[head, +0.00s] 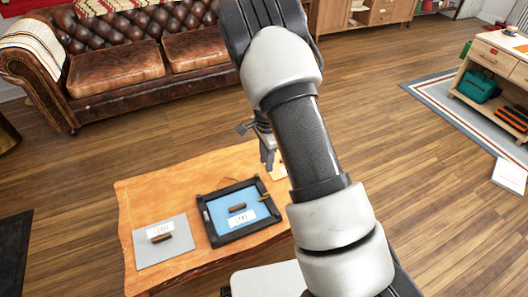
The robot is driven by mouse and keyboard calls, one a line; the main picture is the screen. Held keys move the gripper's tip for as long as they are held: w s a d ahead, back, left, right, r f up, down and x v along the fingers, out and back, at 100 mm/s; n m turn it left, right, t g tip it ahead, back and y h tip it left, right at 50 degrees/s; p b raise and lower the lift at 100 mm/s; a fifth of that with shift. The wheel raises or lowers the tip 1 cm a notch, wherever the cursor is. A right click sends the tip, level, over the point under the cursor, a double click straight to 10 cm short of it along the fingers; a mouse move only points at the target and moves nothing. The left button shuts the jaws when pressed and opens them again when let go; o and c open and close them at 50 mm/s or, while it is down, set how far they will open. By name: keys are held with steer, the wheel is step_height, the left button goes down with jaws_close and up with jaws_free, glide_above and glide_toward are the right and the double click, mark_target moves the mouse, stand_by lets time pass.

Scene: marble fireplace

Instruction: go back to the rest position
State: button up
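My arm reaches across the middle of the head view, and my gripper (267,160) shows beside it, above the far right part of a wooden table (140,208). The gripper is small and partly behind my arm, so its opening is unclear. On the table, a black-framed tray with a blue floor (222,212) holds a brown piece (237,207) and a white label (242,218). A grey mat (178,251) to its left bears another brown piece (162,238) and a white label (160,229). A pale card (279,171) lies near the gripper, partly hidden.
A brown leather sofa (120,68) stands behind the table. A wooden shelf unit (495,55) with a teal bag (478,86) stands on a rug (440,98) at the right. The wooden floor between table and rug is clear.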

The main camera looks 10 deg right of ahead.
steer(key=s+a+r+n+t+y, duration=0.1)
steer(key=s+r+n, duration=0.3)
steer(key=r, duration=0.8)
steer(key=s+a+r+n+t, duration=0.1)
steer(key=s+r+n, duration=0.3)
steer(key=r, duration=0.8)
steer(key=s+d+r+n+t, duration=0.1)
steer(key=s+r+n, duration=0.2)
steer(key=s, duration=0.3)
steer(key=s+d+r+n+t+h, duration=0.1)
steer(key=s+r+n+t, duration=0.15)
steer(key=s, duration=0.45)
steer(key=s+r+n, duration=0.2)
steer(key=s+r, duration=0.2)
steer(key=s, duration=0.2)
step_height(320, 180, up, 20)
steer(key=p, duration=2)
steer(key=shift+w+d, duration=0.15)
steer(key=shift+w, duration=0.15)
